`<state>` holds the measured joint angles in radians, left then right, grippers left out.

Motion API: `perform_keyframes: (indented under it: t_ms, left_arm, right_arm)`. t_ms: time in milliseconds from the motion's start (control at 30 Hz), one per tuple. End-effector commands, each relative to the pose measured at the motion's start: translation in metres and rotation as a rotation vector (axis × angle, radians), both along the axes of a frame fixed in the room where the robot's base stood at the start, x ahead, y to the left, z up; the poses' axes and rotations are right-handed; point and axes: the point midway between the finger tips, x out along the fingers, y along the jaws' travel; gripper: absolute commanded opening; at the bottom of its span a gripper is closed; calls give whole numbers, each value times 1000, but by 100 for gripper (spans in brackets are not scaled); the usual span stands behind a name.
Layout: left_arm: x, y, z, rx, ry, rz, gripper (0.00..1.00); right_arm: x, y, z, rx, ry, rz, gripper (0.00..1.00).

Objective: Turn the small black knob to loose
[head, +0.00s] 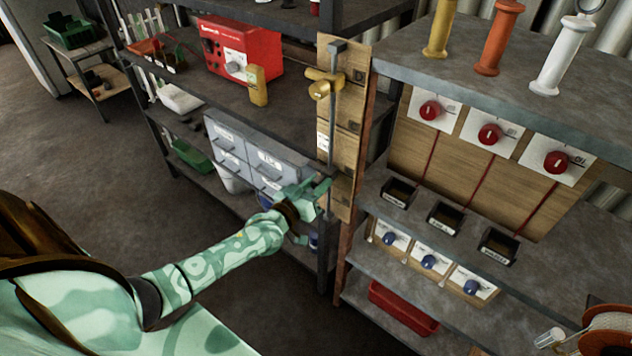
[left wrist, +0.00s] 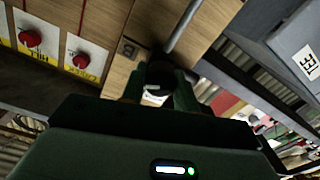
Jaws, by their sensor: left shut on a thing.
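My left gripper (head: 318,190) reaches in from the left to the lower part of an upright wooden board (head: 342,110). In the left wrist view its two fingers (left wrist: 158,90) are closed on the sides of a small black knob (left wrist: 158,72). A white label patch shows just below the knob there. A grey metal rod runs away from behind the knob. In the head view the gripper hides the knob, and I cannot tell which way its pointer faces. My right gripper is not in view.
A brass handle (head: 324,84) sits higher on the board. Grey drawers (head: 245,155) stand close left of my gripper. On the right are red knobs (head: 489,133), small black bins (head: 445,217) and blue knobs (head: 428,262). Open floor lies at the left.

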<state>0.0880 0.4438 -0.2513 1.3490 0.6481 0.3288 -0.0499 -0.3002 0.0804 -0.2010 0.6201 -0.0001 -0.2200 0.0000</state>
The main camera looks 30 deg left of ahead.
Motion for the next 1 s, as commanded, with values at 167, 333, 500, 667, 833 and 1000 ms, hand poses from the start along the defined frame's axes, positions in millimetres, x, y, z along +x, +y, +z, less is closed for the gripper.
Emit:
perform_keyframes:
  t_ms: [167, 333, 500, 667, 833, 1000]
  left_arm:
    - [1, 1, 2, -164, 11, 0, 7]
    - [0, 1, 1, -324, 24, 0, 7]
    - [0, 1, 0, -486, 37, 1, 7]
    - [0, 2, 0, -636, 50, 1, 7]
    - [0, 2, -1, -791, 61, 0, 7]
    - [0, 2, -1, -922, 71, 1, 7]
  right_arm:
    - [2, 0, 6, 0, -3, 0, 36]
    - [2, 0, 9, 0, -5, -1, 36]
    - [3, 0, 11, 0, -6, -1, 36]
    - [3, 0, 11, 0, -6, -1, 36]
    - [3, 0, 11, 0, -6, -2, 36]
    - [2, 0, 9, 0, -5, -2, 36]
